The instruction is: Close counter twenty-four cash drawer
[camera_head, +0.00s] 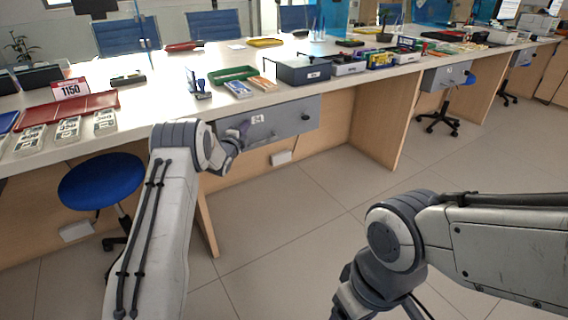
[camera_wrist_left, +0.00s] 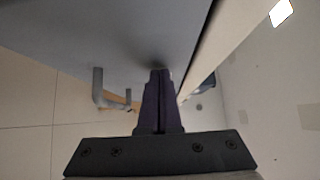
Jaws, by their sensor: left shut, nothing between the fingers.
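The grey cash drawer (camera_head: 285,122) sits under the counter edge, with a white number label that seems to read 24 and a dark round lock at its right. I cannot tell if its front stands out from the counter. My left gripper (camera_head: 243,127) is shut and empty, at the left part of the drawer front. In the left wrist view, the shut fingers (camera_wrist_left: 160,72) reach the grey drawer front (camera_wrist_left: 120,35), seemingly touching it. A bar handle (camera_wrist_left: 98,88) shows left of the fingers, apart from them. My right arm is at lower right; its fingers are out of frame.
The white counter (camera_head: 165,95) carries trays, a grey box (camera_head: 304,70) and a red sign holder (camera_head: 70,90). A blue stool (camera_head: 100,180) stands left of my left arm. Another grey drawer (camera_head: 447,76) is farther right. The floor in front is clear.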

